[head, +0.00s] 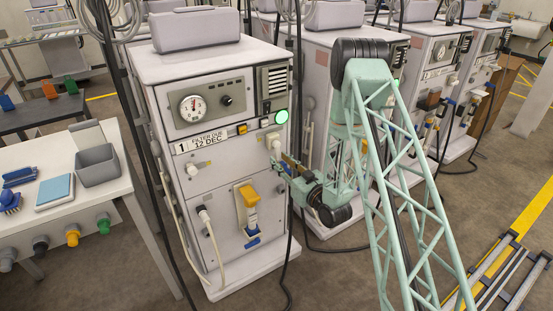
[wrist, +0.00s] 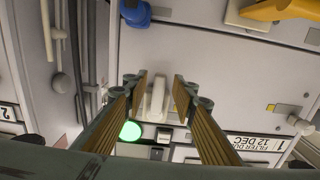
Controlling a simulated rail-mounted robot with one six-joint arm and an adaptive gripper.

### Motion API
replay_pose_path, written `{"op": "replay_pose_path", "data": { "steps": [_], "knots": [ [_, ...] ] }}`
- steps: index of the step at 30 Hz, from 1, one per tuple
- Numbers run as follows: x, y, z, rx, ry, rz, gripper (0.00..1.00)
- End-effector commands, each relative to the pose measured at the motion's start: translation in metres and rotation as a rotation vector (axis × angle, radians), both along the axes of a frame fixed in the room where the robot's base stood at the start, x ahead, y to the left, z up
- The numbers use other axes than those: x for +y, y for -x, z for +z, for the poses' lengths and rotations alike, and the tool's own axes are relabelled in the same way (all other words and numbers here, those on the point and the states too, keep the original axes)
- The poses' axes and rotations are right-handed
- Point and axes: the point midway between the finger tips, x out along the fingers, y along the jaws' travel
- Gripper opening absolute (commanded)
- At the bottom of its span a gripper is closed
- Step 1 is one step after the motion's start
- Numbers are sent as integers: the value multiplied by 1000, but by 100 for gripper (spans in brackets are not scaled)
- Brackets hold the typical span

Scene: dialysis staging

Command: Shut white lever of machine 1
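Machine 1 (head: 220,115) is a pale cabinet with a gauge and the label "1 FILTER DUE 12 DEC". Its white lever (head: 276,143) is at the right side of the front, below the green light (head: 281,117). My gripper (head: 287,163) is at that side of the front, close to the lever. In the wrist view, which is upside down, the white lever (wrist: 155,97) appears between the two spread, ribbed fingers of my gripper (wrist: 159,85). A gap shows on both sides of it. Whether the fingertips reach around it in depth is unclear.
A smaller white knob (head: 197,168) and a yellow handle (head: 249,196) are on the same front. A cable hangs from a white plug (head: 204,215). A table with a grey bin (head: 98,165) stands left. Similar machines (head: 435,60) stand right.

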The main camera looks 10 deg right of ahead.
Motion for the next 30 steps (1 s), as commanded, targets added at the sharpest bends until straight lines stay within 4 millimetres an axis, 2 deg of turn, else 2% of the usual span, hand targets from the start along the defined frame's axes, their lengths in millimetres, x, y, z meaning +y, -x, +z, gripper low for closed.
{"op": "replay_pose_path", "data": {
  "steps": [3,9,22,30],
  "knots": [
    [5,-13,0,-3,1,0,25],
    [9,-25,0,-1,0,0,25],
    [10,-29,0,0,0,-1,25],
    [10,-29,0,-1,0,-1,0]
  ]
}}
